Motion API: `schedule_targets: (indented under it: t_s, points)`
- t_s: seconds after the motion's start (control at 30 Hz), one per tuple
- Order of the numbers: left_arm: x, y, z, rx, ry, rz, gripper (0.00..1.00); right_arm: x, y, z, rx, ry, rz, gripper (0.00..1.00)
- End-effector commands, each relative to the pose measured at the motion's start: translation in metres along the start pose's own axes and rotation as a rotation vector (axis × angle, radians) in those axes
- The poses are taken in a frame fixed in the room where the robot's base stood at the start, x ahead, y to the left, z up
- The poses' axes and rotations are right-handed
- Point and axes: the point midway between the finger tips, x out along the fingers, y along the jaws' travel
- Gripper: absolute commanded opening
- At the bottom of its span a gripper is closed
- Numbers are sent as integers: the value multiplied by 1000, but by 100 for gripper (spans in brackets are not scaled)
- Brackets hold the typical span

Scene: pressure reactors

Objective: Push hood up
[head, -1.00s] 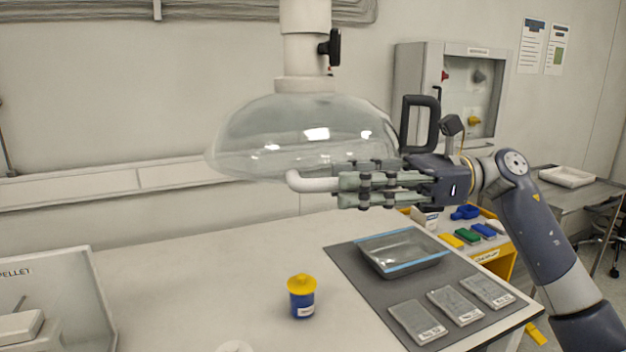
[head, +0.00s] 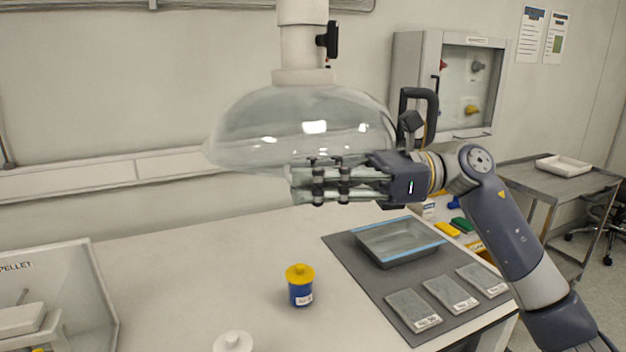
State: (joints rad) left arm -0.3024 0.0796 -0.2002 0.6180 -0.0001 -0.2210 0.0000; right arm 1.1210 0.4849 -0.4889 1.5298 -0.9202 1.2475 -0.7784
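The hood (head: 300,125) is a clear dome hanging from a white vertical pipe (head: 303,45) above the bench. My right gripper (head: 305,183) comes in from the right and lies just under the dome's rim at its front. My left gripper is not in view.
The white bench (head: 210,260) holds a blue jar with a yellow lid (head: 301,287), a glass tray (head: 390,252) and several grey plates (head: 413,309) on a dark mat. A clear-walled box (head: 100,290) stands at left. A wall cabinet (head: 410,60) is behind the arm.

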Motion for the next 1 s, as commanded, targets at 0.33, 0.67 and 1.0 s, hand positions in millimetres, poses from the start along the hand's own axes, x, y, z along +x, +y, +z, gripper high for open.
schedule_targets:
  t_s: [0.33, 0.67, 1.0]
  points:
    - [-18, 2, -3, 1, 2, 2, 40, -1, -1, 42, -5, -2, -3, 0]
    - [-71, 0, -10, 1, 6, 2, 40, 0, -1, 155, -7, -5, -1, 0]
    - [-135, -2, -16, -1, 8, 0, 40, 0, -3, 265, -3, -6, -1, 0]
